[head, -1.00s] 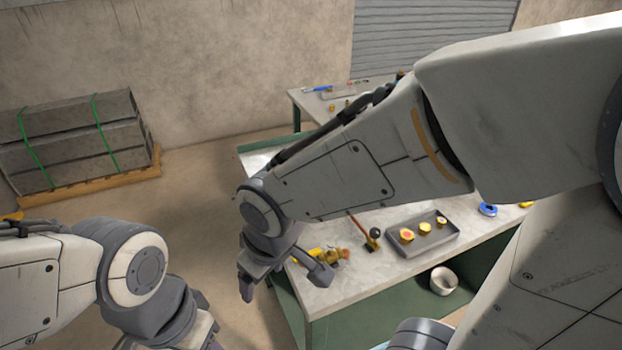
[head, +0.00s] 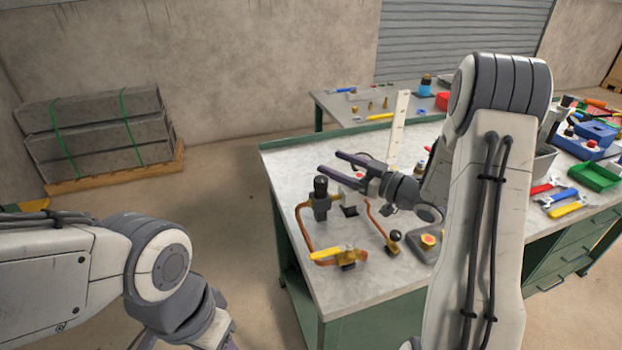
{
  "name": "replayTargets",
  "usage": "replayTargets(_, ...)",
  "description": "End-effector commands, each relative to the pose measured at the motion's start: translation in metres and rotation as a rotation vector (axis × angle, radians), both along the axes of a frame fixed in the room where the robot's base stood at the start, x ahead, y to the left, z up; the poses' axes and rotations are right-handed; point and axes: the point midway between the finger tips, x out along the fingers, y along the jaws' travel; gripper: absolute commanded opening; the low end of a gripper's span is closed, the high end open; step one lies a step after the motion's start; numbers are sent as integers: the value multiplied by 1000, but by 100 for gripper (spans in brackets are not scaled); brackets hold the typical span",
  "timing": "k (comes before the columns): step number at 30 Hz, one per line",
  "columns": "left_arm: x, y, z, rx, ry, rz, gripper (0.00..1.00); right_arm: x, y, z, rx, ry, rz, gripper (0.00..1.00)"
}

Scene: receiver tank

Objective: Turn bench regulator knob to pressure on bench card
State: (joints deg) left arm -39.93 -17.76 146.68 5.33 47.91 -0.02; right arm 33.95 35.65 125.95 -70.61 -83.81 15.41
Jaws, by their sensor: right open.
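A black upright knob on a black body, apparently the bench regulator (head: 321,198), stands near the left edge of the bench in the head view. It joins copper pipework (head: 304,232). My right gripper (head: 330,162) is open, its two dark fingers pointing left, just above and behind the knob in the picture, with nothing between them. It partly hides a small fitting beside the regulator. A tall white strip (head: 399,130) stands behind the gripper; I cannot tell whether it is the bench card. No pressure value is readable. My left wrist shows at bottom left; its fingers are out of frame.
A yellow-handled valve (head: 325,253) and a black-balled lever (head: 395,237) sit on the bench (head: 375,275) close to the regulator. A tray (head: 424,252) is partly behind my right arm. Wrenches (head: 562,197) and a green bin (head: 595,177) lie at right.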

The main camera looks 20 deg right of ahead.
Motion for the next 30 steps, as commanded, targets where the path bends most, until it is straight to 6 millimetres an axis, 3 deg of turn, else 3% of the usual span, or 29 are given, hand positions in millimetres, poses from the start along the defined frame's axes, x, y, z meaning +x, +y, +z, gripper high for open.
replayTargets(11,0,0,1,0,0,0,50,0,1,-75,4,6,-1,78)
replayTargets(21,0,0,16,0,0,0,50,49,36,-72,-1,0,1,78)
replayTargets(30,0,0,18,0,0,0,50,61,45,-73,-2,1,-1,78)
